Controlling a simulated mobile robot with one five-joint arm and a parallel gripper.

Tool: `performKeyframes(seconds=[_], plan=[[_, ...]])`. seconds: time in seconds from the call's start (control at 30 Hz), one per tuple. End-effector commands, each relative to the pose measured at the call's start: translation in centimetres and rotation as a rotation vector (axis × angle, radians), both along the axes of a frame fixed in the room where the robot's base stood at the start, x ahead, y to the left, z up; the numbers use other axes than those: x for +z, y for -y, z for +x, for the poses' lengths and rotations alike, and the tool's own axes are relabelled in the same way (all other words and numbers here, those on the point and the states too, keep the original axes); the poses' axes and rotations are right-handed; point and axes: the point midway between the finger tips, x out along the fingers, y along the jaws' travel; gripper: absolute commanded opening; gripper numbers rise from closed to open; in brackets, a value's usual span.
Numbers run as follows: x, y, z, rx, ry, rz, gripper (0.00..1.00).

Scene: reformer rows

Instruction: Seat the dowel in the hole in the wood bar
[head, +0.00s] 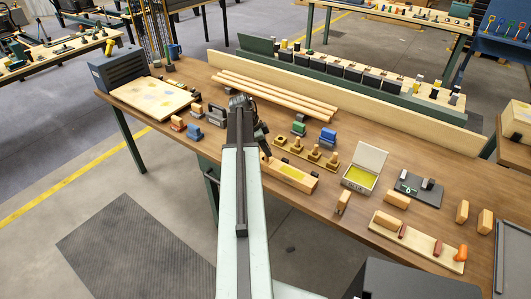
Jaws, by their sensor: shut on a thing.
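The wood bar (302,180) lies on the bench just right of my arm, with a yellow-green patch on its top. My gripper (264,149) hangs dark and small over the bar's left end, angled down from the end of my arm. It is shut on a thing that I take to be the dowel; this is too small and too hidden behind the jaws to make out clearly. I cannot tell whether it touches the bar. The hole in the bar is not clearly visible.
Long wooden rods (275,93) lie at the back before a long board (345,101). Small blocks (195,132) stand to the left. The bench's front edge is close.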

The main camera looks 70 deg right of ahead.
Motion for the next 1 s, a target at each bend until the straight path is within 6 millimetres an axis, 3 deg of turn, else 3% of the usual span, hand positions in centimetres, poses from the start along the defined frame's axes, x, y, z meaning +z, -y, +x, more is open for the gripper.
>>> performKeyframes(seconds=[0.37,0.53,0.77,0.8,0.83,0.87,1.0], plan=[[-0.2,1.7,1.5,0.002,0.0,0.001,0.0],[-4.0,1.4,1.3,0.001,0.0,0.0,0.0],[-3.7,1.3,1.3,0.001,0.0,0.0,0.0],[-3.7,1.3,1.3,0.001,0.0,0.0,0.25],[-3.7,1.3,1.3,0.001,0.0,0.0,0.34],[-3.7,1.3,1.3,0.002,0.0,0.001,0.39],[-3.7,1.3,1.3,0.002,0.0,0.001,0.39]])
